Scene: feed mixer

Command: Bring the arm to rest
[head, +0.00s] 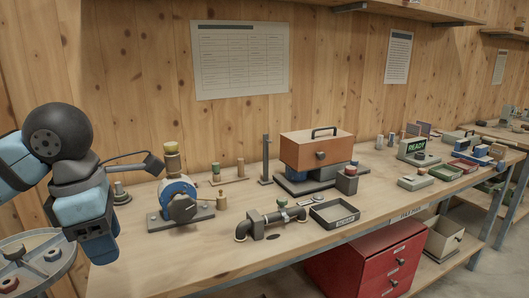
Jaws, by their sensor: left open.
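My left arm comes in from the left, bent at a dark round joint, with blue and black links. My left gripper (101,250) hangs from it, pointing down, at the left end of the wooden bench (270,262). It is open, and I see nothing between its fingers. It is apart from the blue round machine (178,193) with a dark front, which stands to its right. My right gripper is not in view.
A pipe piece with a valve (270,220), a shallow black tray (334,213) and an orange-lidded box (316,151) stand along the bench. A round grey tray (60,272) with small parts is at lower left. Red drawers (370,263) stand below. The bench's front strip is clear.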

